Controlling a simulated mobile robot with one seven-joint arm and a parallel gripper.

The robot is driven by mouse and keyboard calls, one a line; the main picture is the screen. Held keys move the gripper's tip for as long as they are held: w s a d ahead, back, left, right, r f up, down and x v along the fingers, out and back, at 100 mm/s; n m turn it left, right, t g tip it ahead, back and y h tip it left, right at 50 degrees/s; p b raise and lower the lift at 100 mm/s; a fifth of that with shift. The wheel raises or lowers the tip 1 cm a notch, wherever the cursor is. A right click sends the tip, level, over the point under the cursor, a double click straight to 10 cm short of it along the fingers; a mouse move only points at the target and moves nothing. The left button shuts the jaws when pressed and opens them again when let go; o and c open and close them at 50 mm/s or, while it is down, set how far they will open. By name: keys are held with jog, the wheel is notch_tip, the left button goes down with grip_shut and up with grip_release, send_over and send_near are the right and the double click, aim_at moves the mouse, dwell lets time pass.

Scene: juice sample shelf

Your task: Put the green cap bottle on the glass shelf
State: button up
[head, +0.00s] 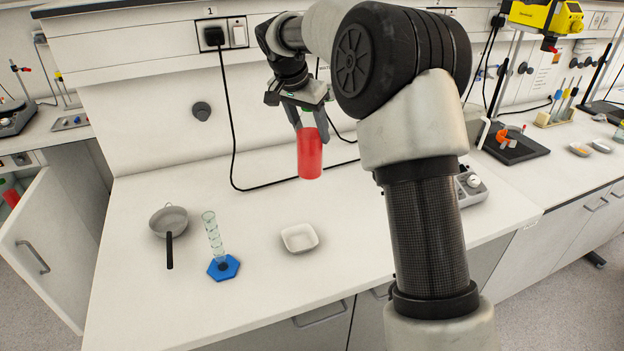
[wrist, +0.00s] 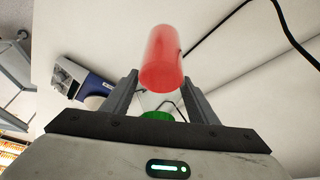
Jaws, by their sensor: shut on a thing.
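My gripper (head: 309,128) is raised above the white bench and shut on a red bottle (head: 310,158), which hangs nearly upright below the fingers. Another red bottle (head: 11,197) with a green top shows at the far left edge, behind an open cabinet door. I cannot make out a glass shelf in either view.
A pan (head: 169,220) with a black handle, a glass cylinder on a blue base (head: 223,267) and a white dish (head: 299,238) stand on the bench (head: 130,290). A black cable (head: 232,130) hangs down the back wall. The open cabinet door (head: 48,250) sticks out at left.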

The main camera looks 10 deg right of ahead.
aim_at(310, 162)
notch_tip(310, 162, down, 10)
jog(key=shift+r, duration=0.25)
dwell(0.3)
jog(key=shift+f+b, duration=0.15)
jog(key=shift+b, duration=0.25)
jog(key=o, duration=1.6)
jog(key=shift+c, duration=0.2)
